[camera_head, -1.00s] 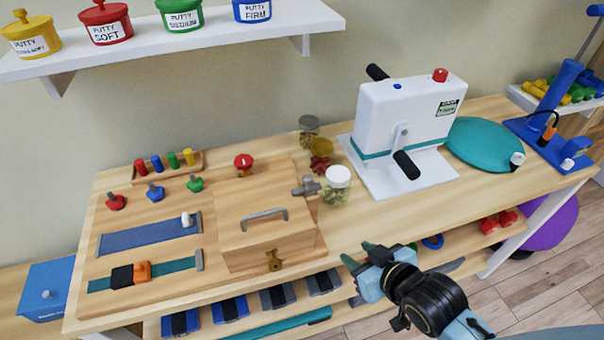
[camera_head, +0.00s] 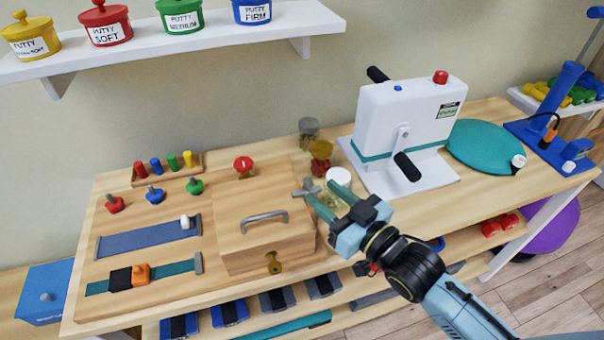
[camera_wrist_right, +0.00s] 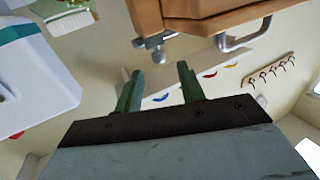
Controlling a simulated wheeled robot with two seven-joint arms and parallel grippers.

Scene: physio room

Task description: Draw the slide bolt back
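A wooden box (camera_head: 240,215) with a grey bar handle (camera_head: 263,216) sits on the wooden board. A grey metal fitting (camera_head: 305,188), which looks like the slide bolt, sticks out at its right side. It also shows in the right wrist view (camera_wrist_right: 150,42), beyond the fingertips. In the wrist view the two fingers (camera_wrist_right: 158,78) stand apart. My left gripper is out of view.
A white-lidded jar (camera_head: 340,177) stands right behind my right gripper, partly covered by it. More jars (camera_head: 320,150) stand behind. A white machine (camera_head: 405,125) with black handles is to the right. A shelf with putty tubs (camera_head: 183,42) hangs above.

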